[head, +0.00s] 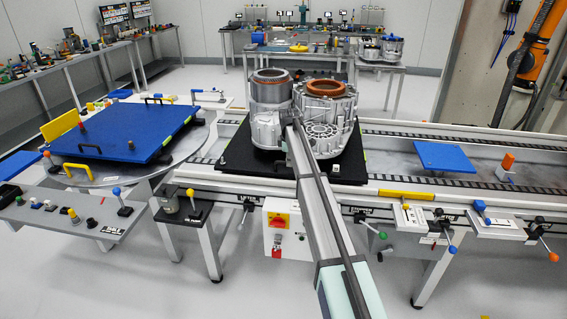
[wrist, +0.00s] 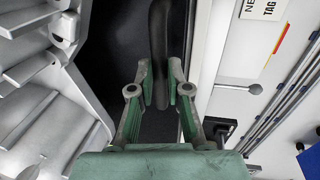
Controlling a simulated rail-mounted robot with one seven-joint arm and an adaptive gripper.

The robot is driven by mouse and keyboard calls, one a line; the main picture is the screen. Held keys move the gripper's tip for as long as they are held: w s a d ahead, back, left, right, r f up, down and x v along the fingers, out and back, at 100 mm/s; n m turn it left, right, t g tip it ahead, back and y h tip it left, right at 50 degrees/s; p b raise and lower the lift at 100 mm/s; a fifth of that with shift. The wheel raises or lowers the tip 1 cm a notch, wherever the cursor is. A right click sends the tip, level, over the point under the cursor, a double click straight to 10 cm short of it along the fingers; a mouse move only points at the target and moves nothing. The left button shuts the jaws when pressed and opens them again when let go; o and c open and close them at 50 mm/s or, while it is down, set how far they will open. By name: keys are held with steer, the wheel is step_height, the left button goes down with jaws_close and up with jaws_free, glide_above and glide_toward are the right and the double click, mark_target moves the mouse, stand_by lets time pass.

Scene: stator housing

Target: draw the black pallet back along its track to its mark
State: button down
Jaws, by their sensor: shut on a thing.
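The black pallet (head: 236,160) lies flat on the track (head: 420,140) and bears a silver stator housing (head: 325,115) with a copper-coloured ring and a second cylindrical part (head: 270,95). My arm reaches up from the bottom to the housing in the head view, and my gripper end is not clear there. In the wrist view my gripper (wrist: 160,85) is shut on a dark curved handle (wrist: 158,35), with a green-padded finger on each side. The handle stands over the dark pallet surface (wrist: 137,45). I cannot tell which mark is the pallet's own; a yellow strip (head: 407,194) lies on the front rail.
A blue plate (head: 447,156) and an orange-topped post (head: 507,162) stand on the track to the right. A round table with a blue board (head: 130,130) adjoins at left. Levers with coloured knobs line the front rail. The track between pallet and blue plate looks clear.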

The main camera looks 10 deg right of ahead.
steer(key=shift+a, duration=0.1)
stand_by(0.3)
steer(key=c, duration=1.1)
jaws_free()
steer(key=shift+c, duration=0.2)
step_height(320, 180, up, 12)
steer(key=s, duration=0.2)
steer(key=shift+s+a, duration=0.15)
steer(key=shift+a, duration=0.2)
steer(key=shift+f, duration=0.2)
